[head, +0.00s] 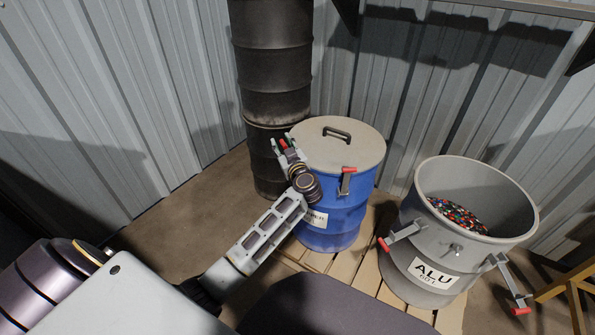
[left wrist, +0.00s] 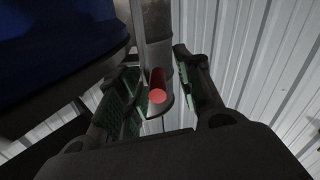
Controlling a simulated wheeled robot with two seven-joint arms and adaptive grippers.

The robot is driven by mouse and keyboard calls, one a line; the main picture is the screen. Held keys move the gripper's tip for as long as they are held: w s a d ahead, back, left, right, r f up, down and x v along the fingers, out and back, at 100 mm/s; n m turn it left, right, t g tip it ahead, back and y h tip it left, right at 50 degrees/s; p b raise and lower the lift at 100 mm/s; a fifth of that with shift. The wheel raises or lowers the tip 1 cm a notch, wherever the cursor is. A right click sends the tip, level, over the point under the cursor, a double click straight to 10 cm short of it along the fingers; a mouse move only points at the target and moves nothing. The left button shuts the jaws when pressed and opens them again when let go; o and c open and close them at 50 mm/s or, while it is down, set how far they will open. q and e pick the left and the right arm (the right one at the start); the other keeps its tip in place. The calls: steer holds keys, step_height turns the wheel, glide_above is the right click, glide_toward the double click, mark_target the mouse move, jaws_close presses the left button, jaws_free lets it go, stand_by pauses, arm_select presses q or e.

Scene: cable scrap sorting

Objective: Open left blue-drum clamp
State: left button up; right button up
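The blue drum (head: 345,220) stands upright with its beige lid (head: 345,150) on, a black handle on top. Its right clamp (head: 346,182) has a red tip and lies against the drum's side. The left clamp's red tip (head: 283,144) shows between the fingers of my left gripper (head: 285,150), at the lid's left edge. In the left wrist view, the grey lever with its red end (left wrist: 157,90) stands between the open green-padded fingers (left wrist: 163,95). A gap shows on the right finger's side; contact with the left finger is unclear. My right gripper is not in view.
A grey open drum (head: 430,250) marked ALU, with colourful scrap (head: 458,215) inside and clamps hanging outward, stands to the right. Dark stacked drums (head: 275,80) stand behind on the left. A wooden pallet (head: 365,275) lies underneath. Corrugated wall (head: 100,90) closes off the back.

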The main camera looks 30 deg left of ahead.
arm_select(q)
steer(key=shift+w+b, duration=0.1)
steer(key=shift+b, duration=0.35)
steer(key=shift+d, duration=0.2)
steer(key=shift+s+d+p, duration=0.3)
steer(key=p+v, duration=0.4)
steer(key=v, duration=0.7)
steer(key=shift+s+d, duration=0.2)
steer(key=shift+d, duration=0.05)
steer(key=shift+r, duration=0.1)
